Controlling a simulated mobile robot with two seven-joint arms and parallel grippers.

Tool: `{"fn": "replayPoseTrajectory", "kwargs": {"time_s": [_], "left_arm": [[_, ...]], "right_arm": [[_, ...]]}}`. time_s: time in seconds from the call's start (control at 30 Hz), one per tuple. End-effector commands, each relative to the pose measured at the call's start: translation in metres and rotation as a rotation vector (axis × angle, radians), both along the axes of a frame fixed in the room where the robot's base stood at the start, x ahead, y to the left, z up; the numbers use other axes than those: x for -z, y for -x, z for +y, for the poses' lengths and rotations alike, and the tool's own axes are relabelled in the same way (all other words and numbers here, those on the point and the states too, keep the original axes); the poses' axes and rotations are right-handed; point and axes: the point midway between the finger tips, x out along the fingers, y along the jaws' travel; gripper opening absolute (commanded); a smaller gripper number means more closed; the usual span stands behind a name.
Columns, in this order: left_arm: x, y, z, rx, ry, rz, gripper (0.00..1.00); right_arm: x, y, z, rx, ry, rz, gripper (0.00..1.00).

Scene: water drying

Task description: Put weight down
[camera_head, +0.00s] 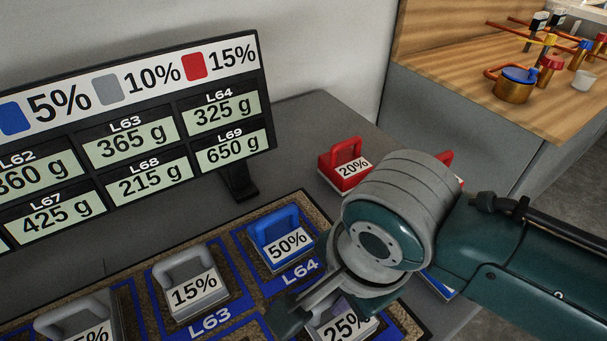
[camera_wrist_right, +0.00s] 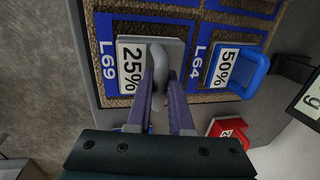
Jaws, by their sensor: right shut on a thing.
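A grey weight marked 25% (camera_head: 345,326) is at the front of the mat, partly hidden behind my right gripper (camera_head: 308,306). In the right wrist view the grey weight (camera_wrist_right: 176,56) is beside the L69 label, over the corner square of the mat. The fingers of my right gripper (camera_wrist_right: 160,78) are shut on its grey handle. I cannot tell whether its base touches the mat. My left gripper is not in view.
A blue 50% weight (camera_head: 280,245) stands on L64 and a grey 15% weight (camera_head: 190,284) on L63, both close by. A red 20% weight (camera_head: 346,168) stands behind the mat. A display board (camera_head: 140,140) shows L69 at 650 g.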

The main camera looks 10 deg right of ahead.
Motion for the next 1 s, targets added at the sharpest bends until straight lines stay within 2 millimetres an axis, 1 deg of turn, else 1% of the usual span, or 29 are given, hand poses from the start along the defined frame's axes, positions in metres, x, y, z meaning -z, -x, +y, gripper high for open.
{"fn": "replayPoseTrajectory", "kwargs": {"time_s": [0.13, 0.27, 0.3, 0.57, 0.83, 0.93, 1.0], "left_arm": [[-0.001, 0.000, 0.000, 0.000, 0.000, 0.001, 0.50], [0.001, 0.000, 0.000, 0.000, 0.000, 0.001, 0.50], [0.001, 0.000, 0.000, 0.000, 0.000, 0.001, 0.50], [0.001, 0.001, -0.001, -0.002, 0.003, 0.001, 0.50], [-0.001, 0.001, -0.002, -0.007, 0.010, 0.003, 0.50], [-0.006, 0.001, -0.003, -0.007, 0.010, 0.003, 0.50], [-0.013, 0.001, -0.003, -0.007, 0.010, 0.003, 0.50]], "right_arm": [[-0.002, -0.001, 0.001, 0.000, -0.002, -0.002, 0.00], [0.001, -0.001, 0.001, 0.001, -0.002, -0.002, 0.00], [0.002, 0.000, 0.000, 0.001, -0.001, -0.001, 0.20], [0.002, 0.000, 0.000, 0.000, 0.000, -0.001, 0.49], [-0.001, -0.001, 0.000, 0.000, 0.000, -0.001, 0.49], [-0.011, 0.001, 0.000, 0.000, -0.002, -0.002, 0.49], [-0.024, 0.003, -0.001, 0.000, -0.002, -0.002, 0.49]]}}
